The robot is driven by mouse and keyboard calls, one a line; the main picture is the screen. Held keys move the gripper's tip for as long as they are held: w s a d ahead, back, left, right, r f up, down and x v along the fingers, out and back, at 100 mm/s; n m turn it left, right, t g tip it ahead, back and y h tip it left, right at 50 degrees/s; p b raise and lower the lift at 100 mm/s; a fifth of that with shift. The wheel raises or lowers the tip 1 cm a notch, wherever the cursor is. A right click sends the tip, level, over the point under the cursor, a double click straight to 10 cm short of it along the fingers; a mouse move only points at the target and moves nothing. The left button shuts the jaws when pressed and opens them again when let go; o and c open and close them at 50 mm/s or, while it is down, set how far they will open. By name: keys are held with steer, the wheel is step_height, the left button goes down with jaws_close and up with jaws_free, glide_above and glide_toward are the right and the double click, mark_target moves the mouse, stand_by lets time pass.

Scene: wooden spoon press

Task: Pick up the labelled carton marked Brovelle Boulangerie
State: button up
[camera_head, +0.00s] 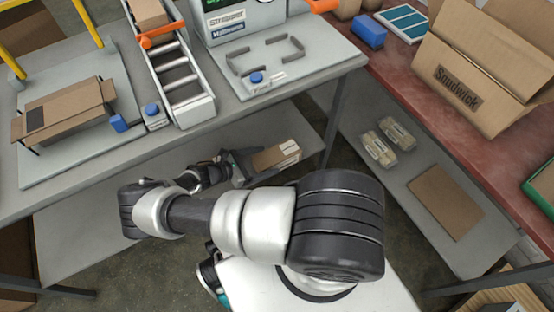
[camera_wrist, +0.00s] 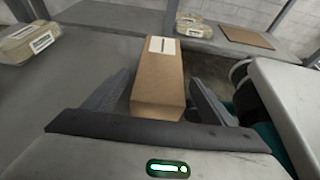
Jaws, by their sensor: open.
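A small brown carton (camera_head: 268,159) with a white label lies on the lower shelf under the grey bench. In the wrist view the carton (camera_wrist: 158,88) is straight ahead, its white label with a dark mark at the far end. The label's writing is too small to read, so I cannot confirm the name Brovelle Boulangerie. My gripper (camera_wrist: 160,78) is open, one finger on each side of the carton's near part, with narrow gaps visible on both sides. In the head view my gripper (camera_head: 242,165) reaches the carton's left end, partly hidden by my arm.
The grey shelf (camera_head: 90,235) runs beneath the bench (camera_head: 300,95), which overhangs the carton. A bench leg (camera_head: 334,125) stands right of it. Wrapped packs (camera_head: 379,149) and a brown sheet (camera_head: 446,201) lie on the right shelf. A Snudwick carton (camera_head: 500,60) stands above.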

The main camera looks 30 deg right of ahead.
mark_target(277, 156)
steer(key=shift+b+x, duration=0.6)
steer(key=shift+x, duration=2.4)
steer(key=shift+w+r, duration=0.1)
steer(key=shift+r, duration=0.1)
steer(key=c, duration=1.4)
steer(key=shift+o, duration=0.2)
steer(key=shift+r, duration=0.1)
